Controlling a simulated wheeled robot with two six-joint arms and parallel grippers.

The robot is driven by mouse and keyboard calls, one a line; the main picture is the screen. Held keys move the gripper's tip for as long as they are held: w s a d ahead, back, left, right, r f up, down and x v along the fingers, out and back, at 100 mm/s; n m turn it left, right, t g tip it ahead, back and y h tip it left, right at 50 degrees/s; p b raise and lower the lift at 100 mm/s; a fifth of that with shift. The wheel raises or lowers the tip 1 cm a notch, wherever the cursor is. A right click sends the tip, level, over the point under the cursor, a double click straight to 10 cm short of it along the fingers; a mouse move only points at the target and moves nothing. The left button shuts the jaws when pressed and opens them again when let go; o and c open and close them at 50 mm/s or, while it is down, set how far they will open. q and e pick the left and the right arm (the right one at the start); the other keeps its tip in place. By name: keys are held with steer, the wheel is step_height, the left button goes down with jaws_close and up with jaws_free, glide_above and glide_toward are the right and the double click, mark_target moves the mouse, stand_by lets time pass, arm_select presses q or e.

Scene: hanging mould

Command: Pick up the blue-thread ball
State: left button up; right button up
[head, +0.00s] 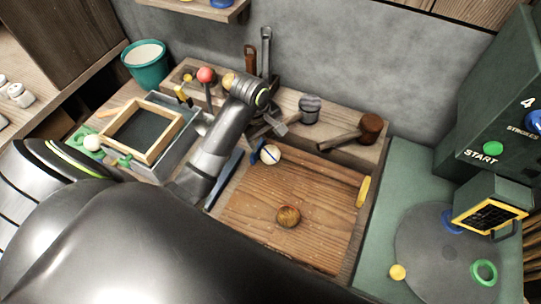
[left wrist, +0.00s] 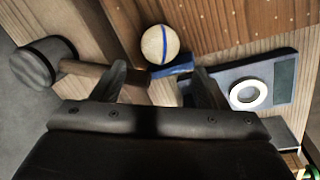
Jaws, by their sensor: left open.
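The blue-thread ball (head: 270,155) is pale cream with a blue band. It sits at the back left of the wooden tray (head: 248,212), beside a blue piece (head: 257,151). In the left wrist view the ball (left wrist: 160,44) lies beyond my fingertips, apart from them, with a blue block (left wrist: 174,70) at its lower edge. My left gripper (head: 269,129) is just behind the ball in the head view. In the left wrist view my left gripper (left wrist: 157,78) has its fingers spread, with nothing held between them. My right gripper does not show.
A brown ball (head: 289,216) lies mid-tray. A wooden frame (head: 143,130) stands left, and a green machine (head: 495,110) right. The tray's right half is mostly clear.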

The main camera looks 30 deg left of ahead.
mark_target(270, 150)
arm_select(q)
steer(key=f, duration=0.4)
steer(key=shift+w+d, duration=0.15)
steer(key=shift+w, duration=0.1)
steer(key=shift+w+d+f, duration=0.1)
steer(key=shift+w+f, duration=0.1)
steer(key=shift+f, duration=0.85)
steer(key=shift+w+d+f, duration=0.1)
steer(key=shift+w+f, duration=0.1)
steer(key=shift+f, duration=0.85)
steer(key=shift+w+d+f, duration=0.1)
steer(key=shift+w+f, duration=0.1)
steer(key=shift+f, duration=0.85)
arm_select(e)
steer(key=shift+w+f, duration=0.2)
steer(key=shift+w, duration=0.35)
arm_select(q)
steer(key=c, duration=0.8)
steer(key=shift+c, duration=0.2)
steer(key=shift+a+r, duration=0.1)
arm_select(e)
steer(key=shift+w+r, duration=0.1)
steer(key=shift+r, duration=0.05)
arm_select(q)
steer(key=shift+r+p, duration=0.5)
steer(key=shift+p, duration=0.1)
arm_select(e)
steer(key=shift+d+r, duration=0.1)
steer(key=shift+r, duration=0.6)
